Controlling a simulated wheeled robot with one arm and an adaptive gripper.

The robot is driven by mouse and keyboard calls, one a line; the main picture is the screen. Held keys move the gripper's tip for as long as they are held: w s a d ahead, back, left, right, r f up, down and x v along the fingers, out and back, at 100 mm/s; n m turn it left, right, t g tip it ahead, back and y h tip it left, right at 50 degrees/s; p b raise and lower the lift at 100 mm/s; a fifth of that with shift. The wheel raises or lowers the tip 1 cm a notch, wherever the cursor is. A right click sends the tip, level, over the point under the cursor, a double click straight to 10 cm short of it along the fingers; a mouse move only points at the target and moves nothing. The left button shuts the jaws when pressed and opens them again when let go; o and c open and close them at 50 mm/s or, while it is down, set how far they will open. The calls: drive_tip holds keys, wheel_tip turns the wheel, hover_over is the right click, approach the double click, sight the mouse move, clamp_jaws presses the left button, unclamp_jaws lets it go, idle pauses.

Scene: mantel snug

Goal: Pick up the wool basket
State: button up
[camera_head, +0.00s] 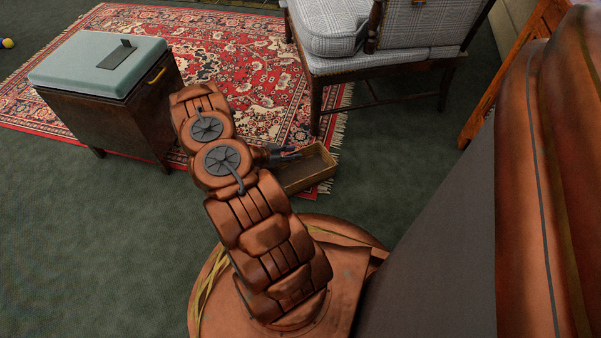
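A small open-topped rectangular basket (319,173) with tan-brown sides stands on the floor at the rug's front right corner, in the middle of the view. It looks like the wool basket; no wool shows in the part of its inside that I see. My arm reaches up from the bottom and covers the basket's left part. My gripper (286,155) is dark and small, at the basket's back left rim and mostly hidden behind my arm. I cannot tell whether its fingers touch the rim or how far apart they are.
A dark wooden box with a pale blue-green lid (75,62) stands close left of my arm. A checked armchair (400,60) stands behind the basket to the right. A patterned red rug (225,55) lies behind. Green carpet (85,230) is clear at the front left.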

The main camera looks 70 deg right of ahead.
clamp_jaws()
drive_tip(key=shift+r, duration=0.15)
idle(0.4)
